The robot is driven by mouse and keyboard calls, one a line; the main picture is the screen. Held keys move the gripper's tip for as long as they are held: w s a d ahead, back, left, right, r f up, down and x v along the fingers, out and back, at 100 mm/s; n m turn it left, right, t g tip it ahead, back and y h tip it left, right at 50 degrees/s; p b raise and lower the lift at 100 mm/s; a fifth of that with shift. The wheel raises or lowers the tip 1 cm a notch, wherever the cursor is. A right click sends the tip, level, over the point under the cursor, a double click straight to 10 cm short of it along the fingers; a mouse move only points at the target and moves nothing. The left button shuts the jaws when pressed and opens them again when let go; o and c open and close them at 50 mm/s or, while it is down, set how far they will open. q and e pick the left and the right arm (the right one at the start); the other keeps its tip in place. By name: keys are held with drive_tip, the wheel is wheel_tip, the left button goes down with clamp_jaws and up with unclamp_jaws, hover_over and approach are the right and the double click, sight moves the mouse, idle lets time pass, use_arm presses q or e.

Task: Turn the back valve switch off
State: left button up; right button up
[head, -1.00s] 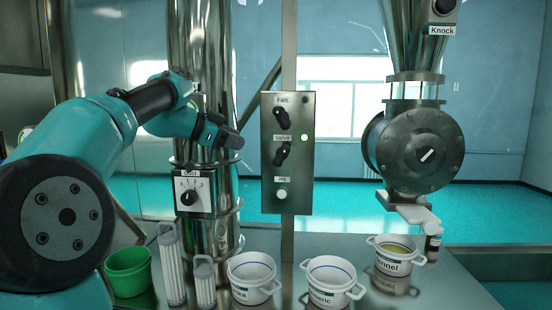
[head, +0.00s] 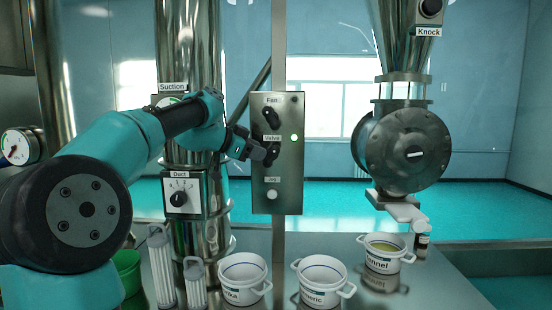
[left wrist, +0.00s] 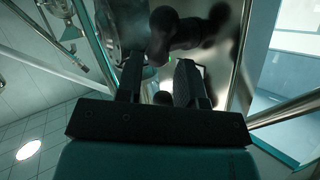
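The grey control panel (head: 290,185) hangs on a post in the middle of the head view. Its black valve switch (head: 273,148) is under the "Valve" label, below the black fan switch (head: 271,117). A green light (head: 294,138) glows beside them. My left gripper (head: 264,153) is at the valve switch's left side and partly covers it. In the left wrist view its two dark fingers (left wrist: 160,82) are apart. A black knob (left wrist: 177,30) shows just past the fingertips on the shiny panel; I cannot tell which switch it is. My right gripper is not in view.
The duct dial box (head: 181,197) and suction box (head: 172,95) are on the steel column behind my left arm. White tubs (head: 242,282) and filter cartridges (head: 162,270) stand on the table below. A round steel valve housing (head: 405,150) hangs at right.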

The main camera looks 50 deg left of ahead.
sight(275, 153)
use_arm(q)
drive_tip(key=x, duration=0.7)
drive_tip(key=shift+w+f, duration=0.1)
drive_tip(key=shift+w, duration=0.1)
drive_tip(key=c, duration=0.6)
drive_tip(key=shift+c, duration=0.2)
drive_tip(key=shift+t, duration=0.3)
drive_tip(key=n+t, duration=0.1)
drive_tip(key=t, duration=0.1)
drive_tip(key=n+t+h, duration=0.1)
drive_tip(key=n+t, duration=0.1)
drive_tip(key=shift+r+h, duration=0.3)
drive_tip(key=shift+r, duration=0.05)
drive_tip(key=shift+s+a+r+n+t+y, duration=0.15)
drive_tip(key=shift+n+t+y, duration=0.1)
drive_tip(key=shift+n+t, duration=1)
drive_tip(key=shift+d+r+n+t+y, duration=0.15)
drive_tip(key=shift+n+t+y, duration=0.1)
drive_tip(key=shift+n+t, duration=1)
drive_tip(key=shift+a, duration=0.1)
drive_tip(key=o, duration=0.6)
